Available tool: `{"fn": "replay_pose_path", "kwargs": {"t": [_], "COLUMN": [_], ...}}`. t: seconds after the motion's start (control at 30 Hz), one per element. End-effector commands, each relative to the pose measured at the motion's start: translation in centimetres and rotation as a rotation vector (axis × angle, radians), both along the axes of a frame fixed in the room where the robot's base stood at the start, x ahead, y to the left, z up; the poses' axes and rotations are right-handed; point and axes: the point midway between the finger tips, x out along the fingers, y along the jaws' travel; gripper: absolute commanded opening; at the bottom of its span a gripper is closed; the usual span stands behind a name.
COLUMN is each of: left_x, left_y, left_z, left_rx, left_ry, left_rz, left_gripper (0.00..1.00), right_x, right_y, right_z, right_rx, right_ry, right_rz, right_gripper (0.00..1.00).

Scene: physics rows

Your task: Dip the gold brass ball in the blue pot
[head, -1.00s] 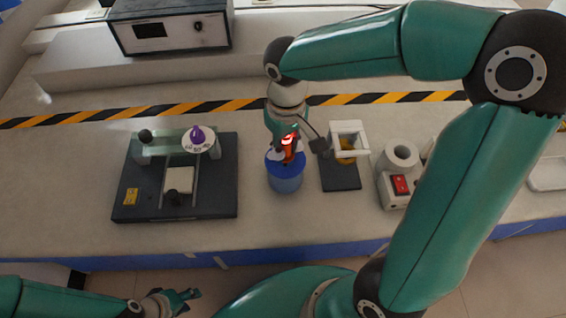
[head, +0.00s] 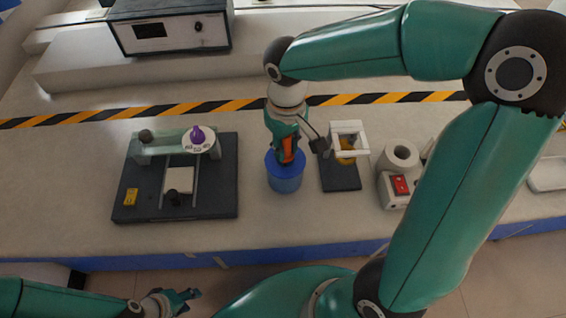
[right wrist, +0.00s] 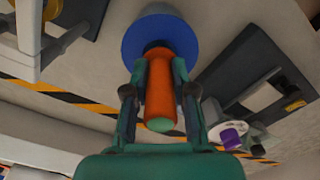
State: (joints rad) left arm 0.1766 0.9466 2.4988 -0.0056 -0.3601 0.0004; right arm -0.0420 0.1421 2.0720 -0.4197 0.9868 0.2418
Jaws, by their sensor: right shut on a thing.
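The blue pot (head: 285,183) stands on the bench near the middle; it also shows in the right wrist view (right wrist: 184,40). My right gripper (head: 287,143) points down just above it. In the right wrist view my right gripper (right wrist: 160,72) is shut on an orange handle (right wrist: 159,100) with a pale green end. The handle also shows in the head view (head: 287,153) and lines up with the pot's top. I cannot make out the gold brass ball; the far end of the handle is hidden. My left gripper (head: 183,299) is empty at the lower left, its fingers apart.
A white frame (head: 349,128) with a yellow part stands on a dark base right of the pot. Further right is a white device with a red switch (head: 401,185). A dark-based apparatus (head: 125,205) stands left. Bench between it and the pot is clear.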

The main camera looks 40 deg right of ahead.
Motion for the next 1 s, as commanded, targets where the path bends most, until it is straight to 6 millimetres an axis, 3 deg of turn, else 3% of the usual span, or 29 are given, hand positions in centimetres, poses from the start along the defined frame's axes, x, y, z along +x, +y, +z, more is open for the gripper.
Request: {"fn": "replay_pose_path", "kwargs": {"t": [1.0], "left_x": [0.0], "left_y": [0.0], "left_z": [4.1], "left_rx": [0.0], "left_ry": [0.0], "left_rz": [0.0], "left_gripper": [0.4], "right_x": [0.0], "right_y": [0.0], "right_z": [5.1], "right_rx": [0.0], "right_ry": [-0.001], "right_rz": [0.0], "right_gripper": [0.0]}}
